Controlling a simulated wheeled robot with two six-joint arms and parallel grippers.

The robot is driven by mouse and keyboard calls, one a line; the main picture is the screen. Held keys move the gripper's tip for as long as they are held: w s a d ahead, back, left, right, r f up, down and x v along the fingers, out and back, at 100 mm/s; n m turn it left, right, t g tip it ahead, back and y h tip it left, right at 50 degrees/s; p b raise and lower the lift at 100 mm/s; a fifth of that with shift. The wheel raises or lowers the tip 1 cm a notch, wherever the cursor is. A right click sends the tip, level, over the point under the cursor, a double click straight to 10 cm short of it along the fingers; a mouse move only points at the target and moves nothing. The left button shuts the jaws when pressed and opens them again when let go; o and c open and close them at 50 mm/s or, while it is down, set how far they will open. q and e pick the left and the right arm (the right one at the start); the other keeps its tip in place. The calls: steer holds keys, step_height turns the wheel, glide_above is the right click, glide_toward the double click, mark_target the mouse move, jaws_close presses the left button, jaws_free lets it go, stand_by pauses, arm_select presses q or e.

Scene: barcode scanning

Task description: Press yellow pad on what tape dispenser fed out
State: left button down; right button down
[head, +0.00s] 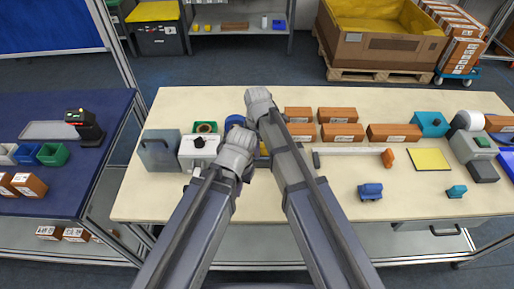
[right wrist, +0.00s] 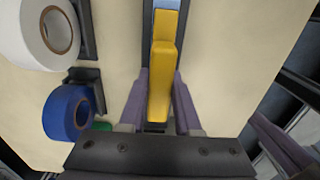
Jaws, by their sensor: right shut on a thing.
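My right gripper (right wrist: 160,105) is shut on a long yellow block, which I take to be the yellow pad (right wrist: 160,75); purple fingers flank it. A light blue piece (right wrist: 167,5) shows at its far end; I cannot tell whether they touch. In the head view the right gripper (head: 259,100) is the upper one, its fingertips hidden. My left gripper (head: 237,150) is just below it, fingers also hidden. A blue tape roll (right wrist: 68,112) and a white tape roll (right wrist: 50,38) sit in dark holders left of the pad. No fed-out strip is clearly visible.
Several brown boxes (head: 342,132) lie behind and right of the grippers. A flat yellow mat (head: 428,159) lies at right.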

arm_select(q)
steer(key=shift+f+b, duration=0.55)
steer(key=shift+f, duration=0.05)
arm_select(e)
steer(key=shift+f, duration=0.6)
stand_by(0.8)
steer(key=shift+s, duration=0.1)
